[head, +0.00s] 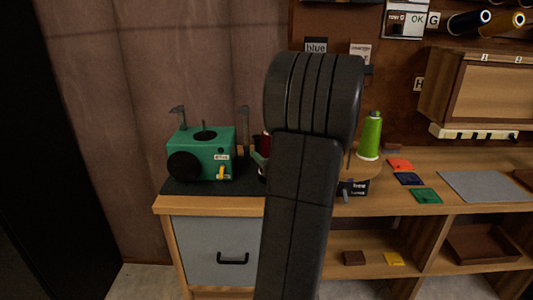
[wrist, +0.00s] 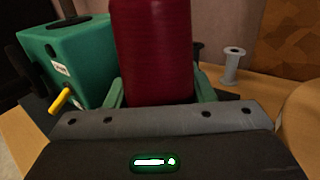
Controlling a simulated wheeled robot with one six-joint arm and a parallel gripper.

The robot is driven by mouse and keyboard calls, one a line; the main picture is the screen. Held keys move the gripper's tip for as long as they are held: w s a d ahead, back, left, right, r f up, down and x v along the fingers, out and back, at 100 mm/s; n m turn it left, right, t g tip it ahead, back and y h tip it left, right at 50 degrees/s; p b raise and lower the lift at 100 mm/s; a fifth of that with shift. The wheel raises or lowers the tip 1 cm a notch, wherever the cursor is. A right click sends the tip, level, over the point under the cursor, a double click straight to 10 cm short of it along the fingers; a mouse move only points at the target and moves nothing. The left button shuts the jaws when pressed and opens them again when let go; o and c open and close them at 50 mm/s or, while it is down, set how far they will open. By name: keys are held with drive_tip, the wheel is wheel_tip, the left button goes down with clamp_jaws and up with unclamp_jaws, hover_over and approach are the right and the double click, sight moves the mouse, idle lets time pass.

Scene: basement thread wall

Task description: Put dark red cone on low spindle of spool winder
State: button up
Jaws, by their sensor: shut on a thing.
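The dark red cone (wrist: 152,50) stands upright between the pale green fingers of my gripper (wrist: 157,92) in the wrist view, and the gripper is shut on it. Its top is cut off by the frame. In the head view only a sliver of the cone (head: 265,142) shows left of my arm, which hides most of the gripper. The green spool winder (head: 204,152) stands on a dark mat left of the cone, with a dark spindle (head: 204,132) on top. It also shows in the wrist view (wrist: 85,50). I cannot tell which spindle is the low one.
A bright green cone (head: 370,137) stands on a round wooden plate right of my arm. Coloured swatches (head: 408,178) and a grey mat (head: 485,186) lie further right. A small grey spool (wrist: 233,66) stands behind the gripper. Thin metal posts (head: 243,122) rise near the winder.

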drive_tip(key=shift+f, duration=0.5)
drive_tip(key=shift+f+b, duration=0.1)
drive_tip(key=shift+b, duration=0.25)
drive_tip(key=shift+f, duration=0.3)
drive_tip(key=shift+r, duration=0.1)
drive_tip(key=o, duration=1.1)
drive_tip(key=p+v, duration=0.1)
drive_tip(key=v, duration=1.3)
drive_tip(key=shift+a, duration=0.1)
